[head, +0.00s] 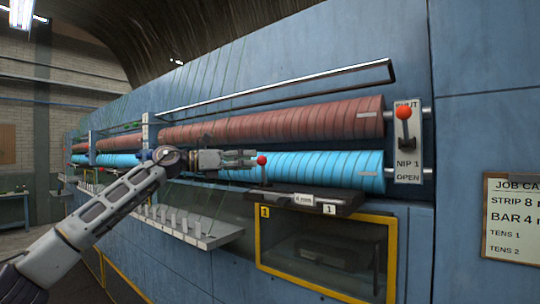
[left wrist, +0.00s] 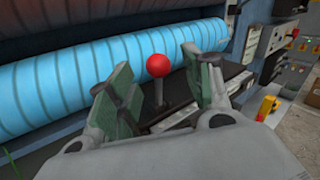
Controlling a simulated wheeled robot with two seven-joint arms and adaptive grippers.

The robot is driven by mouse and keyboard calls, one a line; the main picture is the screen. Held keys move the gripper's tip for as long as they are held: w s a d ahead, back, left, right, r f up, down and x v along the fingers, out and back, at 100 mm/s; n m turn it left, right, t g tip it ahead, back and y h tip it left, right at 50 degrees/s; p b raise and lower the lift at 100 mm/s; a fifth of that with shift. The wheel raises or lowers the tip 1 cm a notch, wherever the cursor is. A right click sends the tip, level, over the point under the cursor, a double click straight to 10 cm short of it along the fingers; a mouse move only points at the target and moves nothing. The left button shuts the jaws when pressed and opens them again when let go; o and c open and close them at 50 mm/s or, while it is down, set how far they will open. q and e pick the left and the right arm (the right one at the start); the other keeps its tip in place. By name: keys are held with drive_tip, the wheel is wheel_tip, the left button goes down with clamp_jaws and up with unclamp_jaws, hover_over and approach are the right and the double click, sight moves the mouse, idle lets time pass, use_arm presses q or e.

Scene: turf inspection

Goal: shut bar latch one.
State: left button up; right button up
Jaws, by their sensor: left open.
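The bar latch (head: 262,160) is a small lever with a red ball knob, standing on a dark bar (head: 318,200) in front of the blue roller (head: 325,170). A tag marked 1 (head: 329,209) is on the bar. My left gripper (head: 250,158) reaches in from the left, open, with its fingertips close to the knob. My right gripper is out of view.
A red-knobbed NIP 1 lever (head: 404,113) sits on a SHUT/OPEN plate at the right. A red-brown roller (head: 290,122) lies above the blue one. A yellow-framed window (head: 325,262) is below the bar. A job card (head: 512,218) hangs at the right.

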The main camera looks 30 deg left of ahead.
sight(263, 159)
use_arm(q)
drive_tip(key=shift+p+x, duration=0.75)
drive_tip(key=shift+x, duration=1.95)
clamp_jaws()
